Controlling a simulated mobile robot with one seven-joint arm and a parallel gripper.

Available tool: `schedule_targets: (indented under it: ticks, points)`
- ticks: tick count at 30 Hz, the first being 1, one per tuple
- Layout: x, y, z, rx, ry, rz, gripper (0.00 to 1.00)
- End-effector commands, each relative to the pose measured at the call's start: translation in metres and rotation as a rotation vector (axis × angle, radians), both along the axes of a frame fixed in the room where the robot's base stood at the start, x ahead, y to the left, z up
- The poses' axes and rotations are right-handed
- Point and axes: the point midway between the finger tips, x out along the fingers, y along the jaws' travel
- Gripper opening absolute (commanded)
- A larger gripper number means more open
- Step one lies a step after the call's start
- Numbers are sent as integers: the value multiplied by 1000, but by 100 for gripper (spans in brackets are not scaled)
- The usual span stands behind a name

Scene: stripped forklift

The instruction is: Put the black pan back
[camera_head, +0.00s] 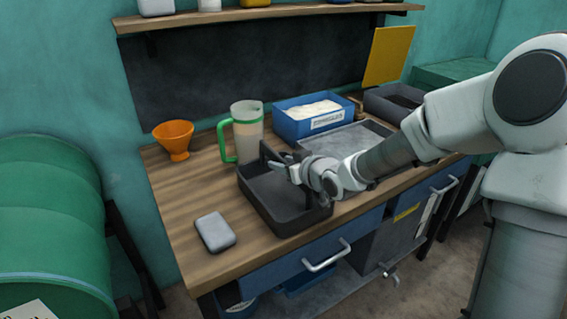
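The black pan (287,218) is a dark, open, box-like tray with raised walls. It sits on the wooden workbench near its front edge. My gripper (279,167) reaches in from the right and is over the pan's back right part, near its rear wall. The fingers are small and dark against the pan, so I cannot tell whether they are open, shut or touching it. My wrist hides part of the pan's right side.
A clear jug with a green handle (247,130) stands just behind the pan. An orange funnel (174,138), a grey block (215,231), a blue bin (286,127), a flat grey tray (368,132) and a dark bin (383,106) are also on the workbench (185,205).

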Motion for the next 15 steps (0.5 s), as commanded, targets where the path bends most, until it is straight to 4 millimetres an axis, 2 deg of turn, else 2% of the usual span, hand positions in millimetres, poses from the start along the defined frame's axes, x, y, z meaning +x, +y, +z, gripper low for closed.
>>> schedule_targets:
  ticks: [8, 15]
  points:
    - [0, 0, 6, 0, 0, 0, 45]
    - [-31, -23, 24, -3, -2, -4, 45]
